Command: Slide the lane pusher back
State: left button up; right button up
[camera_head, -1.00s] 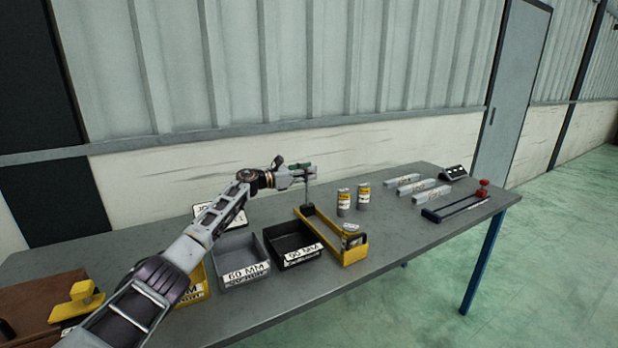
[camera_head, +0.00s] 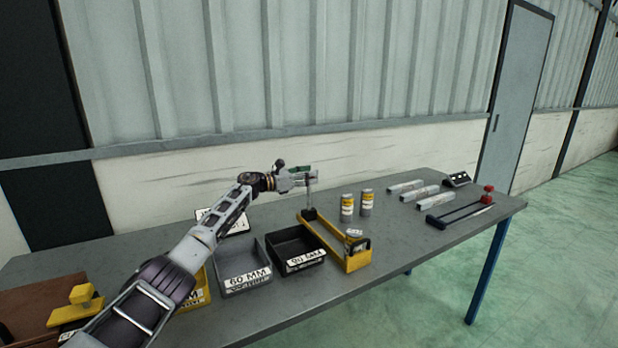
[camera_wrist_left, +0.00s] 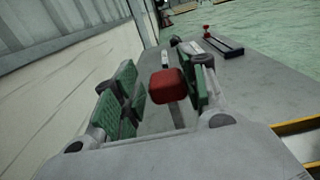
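My left gripper (camera_head: 299,177) is over the back end of the yellow lane (camera_head: 333,241) in the head view. A thin upright post (camera_head: 309,195), which looks like the lane pusher, rises there to the fingers. In the left wrist view, its red knob (camera_wrist_left: 168,85) lies between the green finger pads of my left gripper (camera_wrist_left: 160,88). The knob is closer to the right pad, and a gap shows on its left, so the fingers look open around it. A can (camera_head: 354,238) sits at the lane's front end. My right gripper is not in view.
A black bin (camera_head: 276,242) and a grey bin (camera_head: 231,286) stand left of the lane. Two yellow-labelled cans (camera_head: 347,208) stand to its right. Several grey bars (camera_head: 420,193) and a black railed fixture with a red knob (camera_head: 487,193) lie farther right.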

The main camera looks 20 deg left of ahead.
pick_arm(q)
jog(key=shift+o, duration=0.3)
jog(key=shift+d, duration=0.1)
jog(key=shift+r, duration=4.95)
jog(key=shift+f, duration=0.1)
